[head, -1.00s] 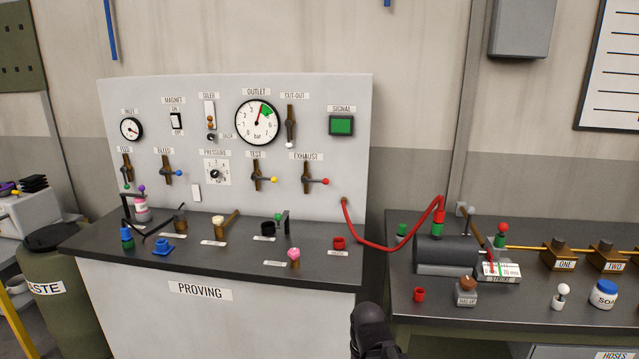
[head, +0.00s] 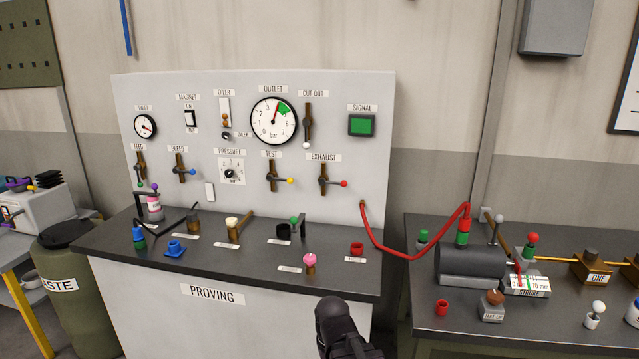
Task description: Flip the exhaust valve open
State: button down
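The exhaust valve (head: 325,180) is at the lower right of the white panel, under the label EXHAUST. It has an upright brown body, and its short lever points right, ending in a red knob (head: 343,184). To its left is the similar test valve (head: 272,176), with a yellow knob also pointing right. My gripper (head: 336,312) shows as a dark, rounded shape at the bottom edge, low in front of the bench and well below the exhaust valve. It appears apart from the valve. Its fingers cannot be made out, and nothing is visibly held.
The dark bench top (head: 215,262) carries several small coloured items, including a pink-topped piece (head: 310,262) and a red cup (head: 357,248). A red hose (head: 400,254) arcs from the panel's right edge to the right bench. Air before the exhaust valve looks clear.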

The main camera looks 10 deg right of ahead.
aim_at(321, 182)
jog(key=i, duration=0.7)
jog(key=z, duration=4)
jog(key=i, duration=0.1)
jog(key=u, duration=1.85)
jog(key=k, duration=0.55)
